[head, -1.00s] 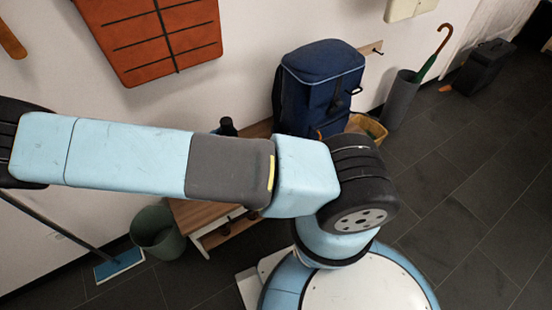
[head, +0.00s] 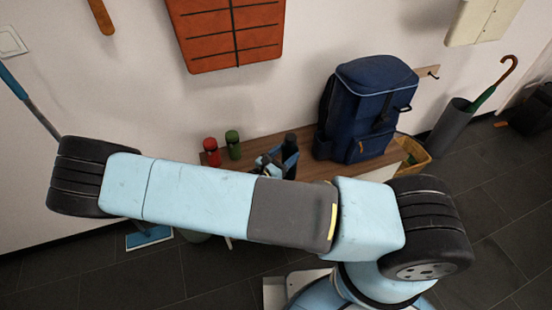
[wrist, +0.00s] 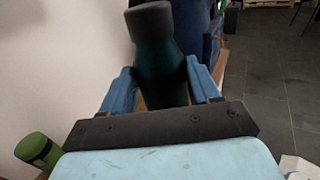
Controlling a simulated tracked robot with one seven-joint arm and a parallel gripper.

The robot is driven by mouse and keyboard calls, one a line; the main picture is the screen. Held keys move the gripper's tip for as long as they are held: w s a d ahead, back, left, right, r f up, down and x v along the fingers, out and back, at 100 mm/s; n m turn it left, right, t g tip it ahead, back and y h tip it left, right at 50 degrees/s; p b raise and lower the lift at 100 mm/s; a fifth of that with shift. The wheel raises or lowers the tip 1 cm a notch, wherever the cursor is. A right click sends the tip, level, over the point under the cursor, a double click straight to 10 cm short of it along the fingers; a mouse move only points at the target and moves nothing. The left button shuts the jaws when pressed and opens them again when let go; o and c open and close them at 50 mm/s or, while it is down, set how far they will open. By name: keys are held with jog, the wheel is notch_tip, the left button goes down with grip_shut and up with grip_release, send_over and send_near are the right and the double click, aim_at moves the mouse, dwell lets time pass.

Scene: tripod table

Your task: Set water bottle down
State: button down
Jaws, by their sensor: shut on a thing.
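The water bottle, dark teal with a dark cap (wrist: 150,20), stands between the blue fingers of my gripper (wrist: 160,72) in the wrist view. My gripper is shut on its body. In the head view, the bottle's dark top (head: 291,140) shows beside my blue gripper (head: 278,162), over the wooden bench (head: 262,148). The bottle looks about upright. My arm hides its lower part, so I cannot tell whether its base touches the bench.
A red bottle (head: 211,152) and a green bottle (head: 233,145) stand on the bench to the left. A navy backpack (head: 365,108) stands to the right. A yellow basket (head: 414,158) and an umbrella stand (head: 449,128) are farther right.

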jog(key=w+a+f, duration=0.2)
jog(key=w+f, duration=0.4)
jog(key=f, duration=0.4)
jog(key=shift+w+a, duration=0.35)
jog(key=shift+a, duration=0.05)
jog(key=shift+c, duration=1.2)
grip_release()
jog(key=shift+f, duration=0.1)
